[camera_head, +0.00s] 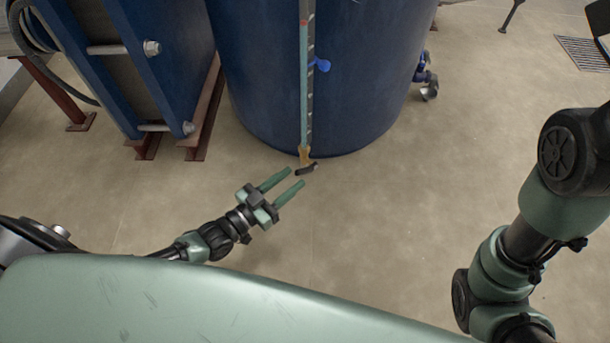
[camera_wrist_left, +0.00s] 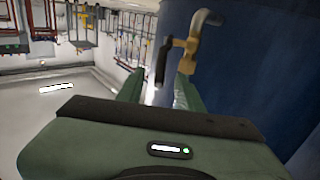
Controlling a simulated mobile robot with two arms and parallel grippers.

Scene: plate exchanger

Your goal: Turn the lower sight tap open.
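The lower sight tap is a brass fitting (camera_head: 305,154) at the bottom of the sight tube (camera_head: 305,90), close to the tank's lower edge. Its black handle (camera_head: 307,169) points out from the fitting. In the left wrist view the brass body (camera_wrist_left: 191,46) and black handle (camera_wrist_left: 163,62) appear ahead of the fingers. My left gripper (camera_head: 295,177) is open and empty, its tips just short of the handle. In the left wrist view the handle appears across the gap between the fingertips (camera_wrist_left: 161,76); contact cannot be told. My right gripper is out of view.
The dark blue tank (camera_head: 380,90) stands right behind the tap. A blue plate exchanger (camera_head: 160,50) on brown feet stands to the left. A blue valve (camera_head: 426,76) sits on the tank's right side. The floor (camera_head: 400,210) around the gripper is clear.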

